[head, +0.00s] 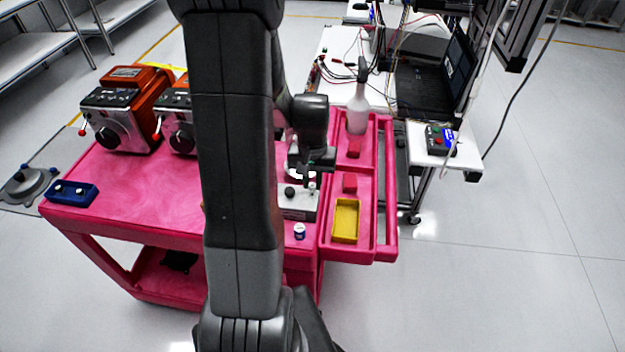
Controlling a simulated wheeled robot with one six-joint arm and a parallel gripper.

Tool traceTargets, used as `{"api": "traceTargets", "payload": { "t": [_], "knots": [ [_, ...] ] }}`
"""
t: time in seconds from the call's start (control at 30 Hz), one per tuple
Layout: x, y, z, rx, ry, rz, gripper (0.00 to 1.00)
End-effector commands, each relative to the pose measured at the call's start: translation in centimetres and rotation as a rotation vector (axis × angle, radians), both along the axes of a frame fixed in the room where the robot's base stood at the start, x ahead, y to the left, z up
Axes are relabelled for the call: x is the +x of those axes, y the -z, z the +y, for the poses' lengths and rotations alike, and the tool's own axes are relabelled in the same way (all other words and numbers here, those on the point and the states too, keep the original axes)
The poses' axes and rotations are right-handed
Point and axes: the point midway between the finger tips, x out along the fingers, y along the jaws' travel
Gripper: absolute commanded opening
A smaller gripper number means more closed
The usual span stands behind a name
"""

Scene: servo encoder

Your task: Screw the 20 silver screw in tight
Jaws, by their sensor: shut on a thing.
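My gripper (308,174) is over the pink cart's right part, just above a grey metal block (298,214) with a black round knob (290,192). It is shut on a small pale piece (312,187), which looks like the silver screw. The piece is at the right of the knob, at the top of the block. It is too small to tell whether it sits in a hole or how deep. My arm hides the middle of the cart.
The pink cart (130,190) carries orange machines (125,108) and a blue block (73,193). A small white-and-blue cylinder (299,231) stands before the grey block. The right tray holds a yellow bin (346,220), red pieces (349,183) and a spray bottle (358,108).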

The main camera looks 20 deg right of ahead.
Motion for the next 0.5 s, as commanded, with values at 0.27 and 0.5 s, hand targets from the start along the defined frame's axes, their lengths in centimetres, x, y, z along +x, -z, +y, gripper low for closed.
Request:
{"api": "traceTargets", "payload": {
  "t": [0.27, 0.5],
  "knots": [
    [0.01, 0.08, -0.01, 0.0, 0.0, 0.0, 0.04],
    [0.01, 0.67, -0.01, -0.001, 0.0, -0.001, 0.04]
  ]
}}
